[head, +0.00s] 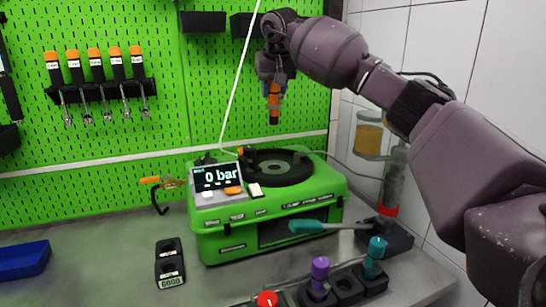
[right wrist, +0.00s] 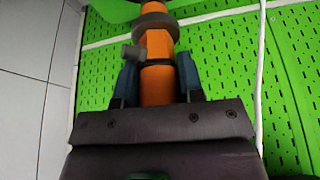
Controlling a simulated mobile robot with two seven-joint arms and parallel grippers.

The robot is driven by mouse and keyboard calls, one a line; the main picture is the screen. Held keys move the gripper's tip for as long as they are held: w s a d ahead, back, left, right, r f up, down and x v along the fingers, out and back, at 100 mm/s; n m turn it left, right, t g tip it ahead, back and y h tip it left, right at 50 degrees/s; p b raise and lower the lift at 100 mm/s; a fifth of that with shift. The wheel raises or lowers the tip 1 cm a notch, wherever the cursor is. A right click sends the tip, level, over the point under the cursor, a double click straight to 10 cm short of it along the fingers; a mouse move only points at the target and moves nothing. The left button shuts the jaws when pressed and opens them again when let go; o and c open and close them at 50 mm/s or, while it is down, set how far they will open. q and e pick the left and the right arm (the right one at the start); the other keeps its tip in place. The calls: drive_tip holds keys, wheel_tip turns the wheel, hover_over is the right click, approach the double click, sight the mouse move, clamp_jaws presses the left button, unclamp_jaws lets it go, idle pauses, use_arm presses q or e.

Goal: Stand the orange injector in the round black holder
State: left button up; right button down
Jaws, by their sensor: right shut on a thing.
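The orange injector (head: 273,98) is held upright in the air in the head view, with a dark lower end pointing down. My right gripper (head: 272,82) is shut on its upper part. In the right wrist view the orange injector (right wrist: 157,88) stands between the two fingers of my right gripper (right wrist: 158,82), with a grey collar and a small side stub. A round black disc (head: 285,168) lies on top of the green test machine (head: 270,225), well below the injector and apart from it. I cannot tell whether this disc is the holder itself. My left gripper is not in view.
A display (head: 217,177) reading 0 bar stands at the machine's front left. A glass cylinder (head: 393,180) stands to its right. A purple-capped injector (head: 319,270) and a teal-capped one (head: 375,255) stand in front. A green pegboard (head: 200,90) is behind.

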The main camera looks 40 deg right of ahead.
sight(274, 124)
wheel_tip(274, 124, down, 12)
drive_tip(key=shift+f, duration=0.1)
wheel_tip(274, 124, down, 4)
idle(0.4)
drive_tip(key=shift+f+b, duration=0.25)
drive_tip(key=shift+b, duration=0.05)
drive_tip(key=c, duration=0.7)
unclamp_jaws()
drive_tip(key=shift+c, duration=0.2)
drive_tip(key=shift+r, duration=0.1)
